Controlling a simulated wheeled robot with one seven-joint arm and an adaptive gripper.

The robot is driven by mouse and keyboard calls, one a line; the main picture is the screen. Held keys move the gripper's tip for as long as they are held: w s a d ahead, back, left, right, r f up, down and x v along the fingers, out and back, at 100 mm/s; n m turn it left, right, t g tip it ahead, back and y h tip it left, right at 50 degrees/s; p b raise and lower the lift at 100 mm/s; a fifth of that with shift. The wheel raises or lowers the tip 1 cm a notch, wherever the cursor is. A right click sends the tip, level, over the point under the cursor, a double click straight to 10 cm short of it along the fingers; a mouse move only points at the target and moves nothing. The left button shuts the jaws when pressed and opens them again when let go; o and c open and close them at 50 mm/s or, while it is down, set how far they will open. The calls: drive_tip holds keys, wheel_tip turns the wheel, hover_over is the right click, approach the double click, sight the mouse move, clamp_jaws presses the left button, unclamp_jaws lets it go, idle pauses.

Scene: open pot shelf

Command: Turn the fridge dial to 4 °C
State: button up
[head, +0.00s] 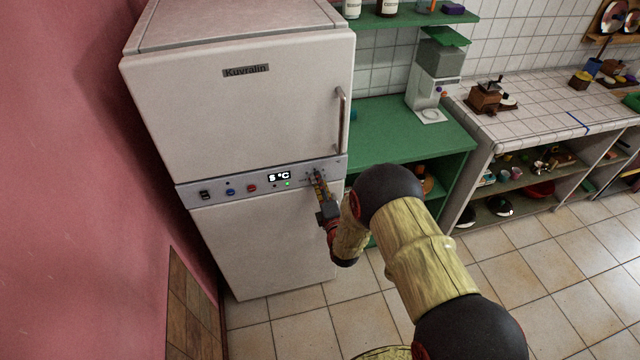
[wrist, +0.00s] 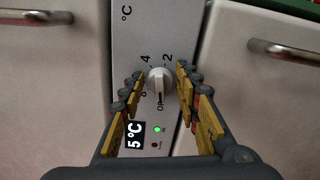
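The white fridge (head: 240,115) has a grey control strip across its front, between its two doors. A lit display (head: 279,176) on the strip reads 5 °C; it also shows turned sideways in the wrist view (wrist: 135,135). The round white dial (wrist: 159,81) sits on the strip with marks around it, 4 and 2 among them. In the wrist view my gripper (wrist: 160,72) is open, with one yellow-padded finger on each side of the dial and small gaps visible. In the head view my gripper (head: 317,180) hides the dial at the strip's right end.
A green light (wrist: 157,129) glows beside the display. Metal door handles (wrist: 282,50) flank the strip in the wrist view. Blue and red buttons (head: 251,188) and a black switch sit further left. A green shelf unit (head: 410,130) with a grinder stands right of the fridge.

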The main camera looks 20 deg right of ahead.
drive_tip(key=c, duration=0.6)
drive_tip(key=shift+c, duration=0.5)
drive_tip(key=shift+f+m+b, duration=0.1)
drive_tip(key=shift+m+b, duration=0.2)
drive_tip(key=shift+b, duration=0.05)
drive_tip(key=shift+a+f+m+b, duration=0.1)
drive_tip(key=shift+a+m+b, duration=0.15)
drive_tip(key=shift+m+b, duration=3.8)
drive_tip(key=shift+a+f+m+b, duration=0.2)
drive_tip(key=shift+m+b, duration=2.2)
drive_tip(key=shift+m, duration=3.2)
drive_tip(key=shift+a+f+m+b, duration=0.1)
drive_tip(key=shift+a+m+b, duration=0.15)
drive_tip(key=shift+m+b, duration=3.8)
drive_tip(key=shift+r+m+p, duration=0.1)
drive_tip(key=shift+m+p, duration=0.65)
drive_tip(key=shift+m, duration=0.25)
